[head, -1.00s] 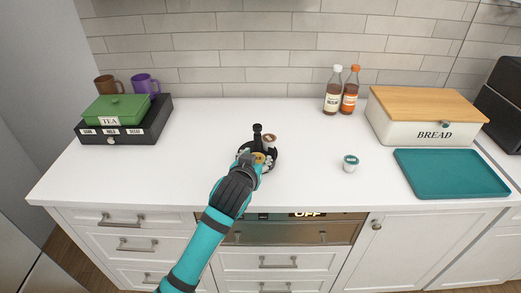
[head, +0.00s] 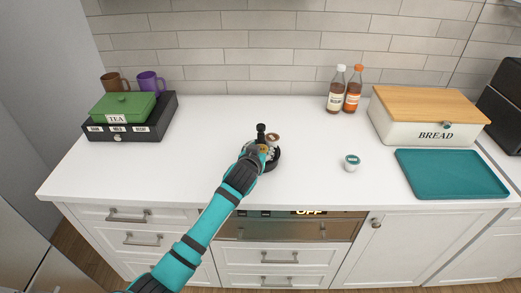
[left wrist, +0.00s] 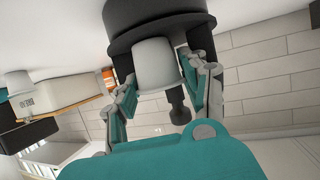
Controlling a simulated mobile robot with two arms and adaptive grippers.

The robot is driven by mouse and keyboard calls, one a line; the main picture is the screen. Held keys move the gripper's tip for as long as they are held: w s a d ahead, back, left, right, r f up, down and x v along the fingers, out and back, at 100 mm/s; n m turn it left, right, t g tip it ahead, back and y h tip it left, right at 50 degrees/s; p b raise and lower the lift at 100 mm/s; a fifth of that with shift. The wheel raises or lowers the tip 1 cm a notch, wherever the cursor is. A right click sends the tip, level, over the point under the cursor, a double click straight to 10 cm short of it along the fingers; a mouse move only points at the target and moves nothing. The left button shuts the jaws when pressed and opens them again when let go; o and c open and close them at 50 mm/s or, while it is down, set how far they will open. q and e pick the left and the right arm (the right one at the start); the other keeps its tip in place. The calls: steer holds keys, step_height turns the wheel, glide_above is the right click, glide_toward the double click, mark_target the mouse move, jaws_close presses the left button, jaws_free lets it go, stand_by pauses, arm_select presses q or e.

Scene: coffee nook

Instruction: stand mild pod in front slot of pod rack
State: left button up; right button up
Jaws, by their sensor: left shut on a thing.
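My left gripper (head: 259,152) is at the near side of the round black pod rack (head: 273,165). It is shut on a white pod with a gold-toned lid (head: 263,148); no label is readable. In the left wrist view the white pod body (left wrist: 155,65) sits between my two fingers (left wrist: 160,85), right against the black rack base (left wrist: 150,22). Whether it rests fully in the front slot cannot be told. A brown-lidded pod (head: 273,137) stands in the rack behind, beside the black centre post (head: 261,131). My right gripper is not in view.
A teal-lidded pod (head: 352,162) stands on the counter to the right. Beyond it are a teal tray (head: 450,174) and a bread box (head: 420,130). Two bottles (head: 344,92) stand at the back. A tea box (head: 125,106) is at left. The counter between is clear.

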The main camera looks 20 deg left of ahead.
arm_select(q)
steer(key=shift+f, duration=0.1)
steer(key=shift+f, duration=0.15)
steer(key=o, duration=0.5)
steer(key=shift+r, duration=0.25)
steer(key=b+v, duration=0.1)
steer(key=v, duration=1.1)
steer(key=shift+s, duration=0.1)
